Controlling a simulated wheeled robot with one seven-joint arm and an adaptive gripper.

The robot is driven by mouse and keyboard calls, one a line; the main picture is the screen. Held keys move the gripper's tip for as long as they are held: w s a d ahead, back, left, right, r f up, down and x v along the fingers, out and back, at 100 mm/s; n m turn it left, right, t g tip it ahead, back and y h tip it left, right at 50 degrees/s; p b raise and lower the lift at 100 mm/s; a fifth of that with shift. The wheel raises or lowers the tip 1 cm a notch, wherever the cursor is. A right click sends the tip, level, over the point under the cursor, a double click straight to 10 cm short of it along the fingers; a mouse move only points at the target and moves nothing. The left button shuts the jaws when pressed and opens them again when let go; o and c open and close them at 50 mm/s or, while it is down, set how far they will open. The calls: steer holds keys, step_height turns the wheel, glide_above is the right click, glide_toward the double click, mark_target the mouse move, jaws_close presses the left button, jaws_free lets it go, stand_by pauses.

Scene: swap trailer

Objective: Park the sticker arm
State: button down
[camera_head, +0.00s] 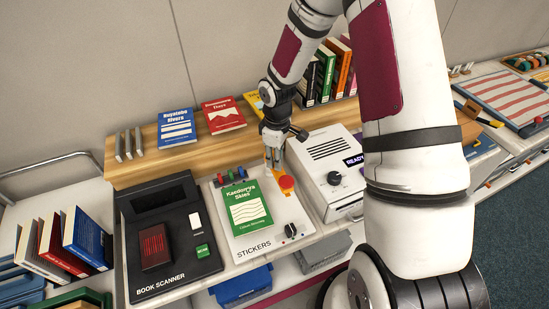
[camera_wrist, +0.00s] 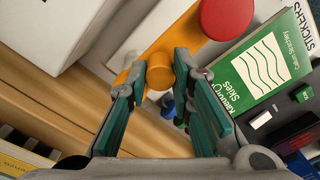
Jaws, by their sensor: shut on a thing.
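The sticker arm is an orange bar (camera_wrist: 165,42) with an upright orange peg (camera_wrist: 160,76). A round red cap (camera_head: 286,183) sits by its far end, and it also shows in the wrist view (camera_wrist: 226,17). The white STICKERS board (camera_head: 268,230) carries the arm. The green book (camera_head: 245,207) lies on the board, left of the red cap. My gripper (camera_head: 273,157) reaches down at the board's back edge. In the wrist view its teal fingers (camera_wrist: 160,82) are shut on the orange peg, one on each side. The bar's pivot is hard to make out.
The black book scanner (camera_head: 165,245) stands left of the board. A white READY machine (camera_head: 330,170) stands close on the right. A wooden shelf (camera_head: 185,160) with books runs behind. Small coloured pegs (camera_head: 230,176) stand at the board's back left, and a black knob (camera_head: 291,230) at its front.

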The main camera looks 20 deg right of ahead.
stand_by(0.6)
steer(key=c, duration=1.4)
jaws_free()
steer(key=shift+r, duration=0.1)
step_height(320, 180, up, 12)
steer(key=shift+f, duration=0.1)
